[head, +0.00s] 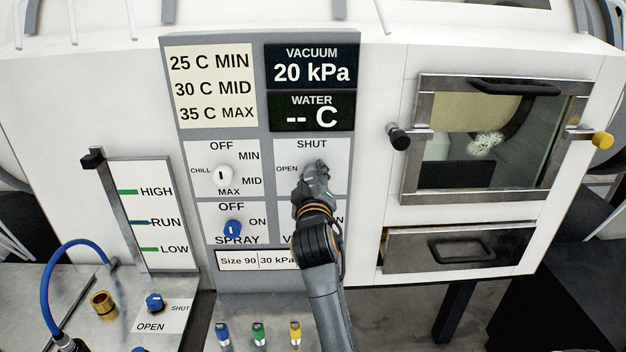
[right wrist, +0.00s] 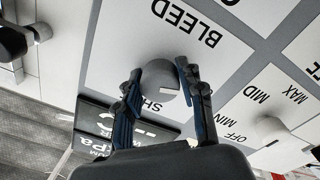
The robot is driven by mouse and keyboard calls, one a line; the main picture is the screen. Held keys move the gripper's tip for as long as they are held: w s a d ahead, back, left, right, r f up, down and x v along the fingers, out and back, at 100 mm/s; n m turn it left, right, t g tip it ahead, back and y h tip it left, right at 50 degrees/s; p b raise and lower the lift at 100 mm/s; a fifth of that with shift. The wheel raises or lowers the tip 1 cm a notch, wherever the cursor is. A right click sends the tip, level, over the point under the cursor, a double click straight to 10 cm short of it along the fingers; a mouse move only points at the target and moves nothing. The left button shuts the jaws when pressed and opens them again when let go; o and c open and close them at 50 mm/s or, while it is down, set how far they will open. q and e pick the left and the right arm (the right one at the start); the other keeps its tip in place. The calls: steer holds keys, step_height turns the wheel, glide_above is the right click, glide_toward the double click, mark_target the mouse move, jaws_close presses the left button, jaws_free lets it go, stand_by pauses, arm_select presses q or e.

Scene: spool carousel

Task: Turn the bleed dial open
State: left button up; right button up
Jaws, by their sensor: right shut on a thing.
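The bleed dial (right wrist: 160,80) is a round grey knob on a white panel with the word BLEED, seen in the right wrist view. In the head view its panel (head: 284,158) shows SHUT above and OPEN at left; my right gripper covers most of the dial. My right gripper (head: 316,172) is shut on the dial, and in the right wrist view its two fingers (right wrist: 158,72) stand on opposite sides of it. Which way the dial's mark points is hard to tell. My left gripper is not in view.
The white chill dial (head: 222,175) and blue spray dial (head: 233,229) sit close at left. Above, the vacuum display (head: 311,66) reads 20 kPa and the water display (head: 311,112) reads "-- C". A windowed door (head: 410,188) and a drawer (head: 460,250) are at right.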

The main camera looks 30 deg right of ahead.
mark_target(312, 131)
steer(key=shift+m, duration=0.9)
steer(key=o, duration=1.2)
step_height(312, 131, up, 10)
steer(key=shift+f, duration=0.1)
